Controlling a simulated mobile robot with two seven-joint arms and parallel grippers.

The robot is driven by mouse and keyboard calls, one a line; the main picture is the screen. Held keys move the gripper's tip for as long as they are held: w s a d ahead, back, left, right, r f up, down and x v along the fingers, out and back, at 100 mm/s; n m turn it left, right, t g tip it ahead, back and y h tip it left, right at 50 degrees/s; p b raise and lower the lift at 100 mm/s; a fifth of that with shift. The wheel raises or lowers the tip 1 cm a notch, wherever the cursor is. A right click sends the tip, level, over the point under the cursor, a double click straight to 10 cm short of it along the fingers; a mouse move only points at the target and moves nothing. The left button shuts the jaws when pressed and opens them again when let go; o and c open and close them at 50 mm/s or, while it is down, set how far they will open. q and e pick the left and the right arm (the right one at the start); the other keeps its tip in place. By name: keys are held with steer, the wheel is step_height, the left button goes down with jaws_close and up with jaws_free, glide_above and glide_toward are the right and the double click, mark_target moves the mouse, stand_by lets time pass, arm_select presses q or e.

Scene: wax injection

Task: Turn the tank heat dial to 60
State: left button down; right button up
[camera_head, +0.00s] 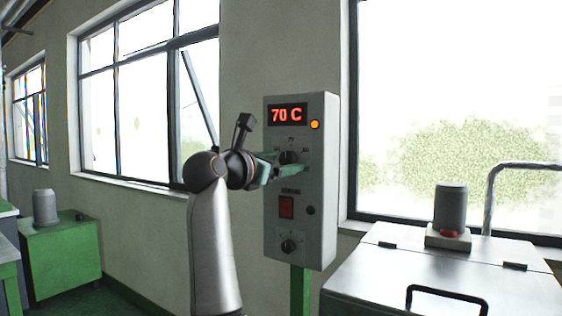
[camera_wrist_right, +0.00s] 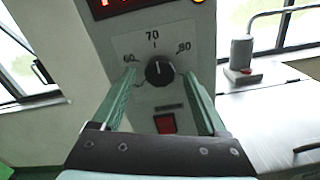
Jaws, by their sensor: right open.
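The tank heat dial (camera_wrist_right: 159,71) is a round black knob on a grey control box (camera_head: 324,180). Its white mark points up toward the 70, with 60 to the left and 80 to the right. The red display (camera_head: 287,115) above it reads 70 C. My right gripper (camera_head: 288,163) is open, with its green fingers on either side of the dial. In the wrist view its fingers (camera_wrist_right: 160,76) flank the knob with a gap showing on both sides, and I see no contact. In the head view the fingers partly cover the dial. My left gripper is out of view.
Below the dial are a red rocker switch (camera_head: 286,207) and a second dark knob (camera_head: 289,246). An orange lamp (camera_head: 315,125) sits beside the display. A metal tank (camera_head: 440,275) with a lid handle stands at right. A green cabinet (camera_head: 62,262) stands at left.

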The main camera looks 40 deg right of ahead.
jaws_close()
stand_by(0.7)
